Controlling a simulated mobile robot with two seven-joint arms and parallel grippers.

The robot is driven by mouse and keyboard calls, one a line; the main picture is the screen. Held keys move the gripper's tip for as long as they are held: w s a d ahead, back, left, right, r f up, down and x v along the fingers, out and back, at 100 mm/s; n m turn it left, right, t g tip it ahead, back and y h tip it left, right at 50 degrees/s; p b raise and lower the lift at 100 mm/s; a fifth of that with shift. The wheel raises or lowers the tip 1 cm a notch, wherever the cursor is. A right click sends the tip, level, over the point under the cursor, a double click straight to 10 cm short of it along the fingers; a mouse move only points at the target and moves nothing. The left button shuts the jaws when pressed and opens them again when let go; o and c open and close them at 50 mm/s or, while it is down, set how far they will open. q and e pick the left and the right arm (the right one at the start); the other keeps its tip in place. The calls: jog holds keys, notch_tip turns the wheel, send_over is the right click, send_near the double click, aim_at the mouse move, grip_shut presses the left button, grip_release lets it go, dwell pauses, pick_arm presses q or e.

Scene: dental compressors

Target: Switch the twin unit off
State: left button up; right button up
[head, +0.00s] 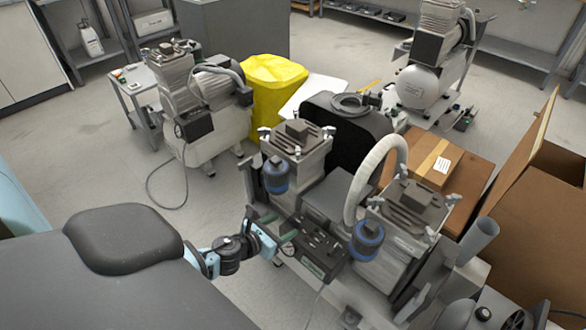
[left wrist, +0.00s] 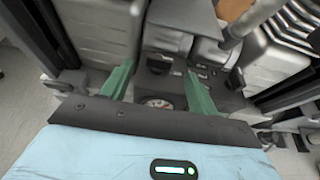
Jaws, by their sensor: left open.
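The twin unit (head: 330,200) stands at the centre of the head view, with two grey motor heads, blue canisters and a pale curved hose. Its dark control panel (head: 316,248) is low on its front, between the heads. My left gripper (head: 284,232) is at the panel's left end, its green fingers towards the panel. In the left wrist view the two green fingers (left wrist: 158,88) are apart, with part of the dark panel (left wrist: 158,65) and a round gauge (left wrist: 158,103) between them. The gripper looks empty. I cannot tell whether it touches the panel or how the switch is set.
Another compressor (head: 200,105) stands at the back left beside a yellow bag (head: 272,85). A white-tank compressor (head: 425,80) is at the back right. Cardboard boxes (head: 440,165) crowd the right side. Open floor (head: 100,165) lies at the left.

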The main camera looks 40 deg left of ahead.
aim_at(294, 220)
pick_arm(q)
jog(key=shift+b+x, duration=0.55)
jog(key=shift+x, duration=2.05)
jog(key=c, duration=1)
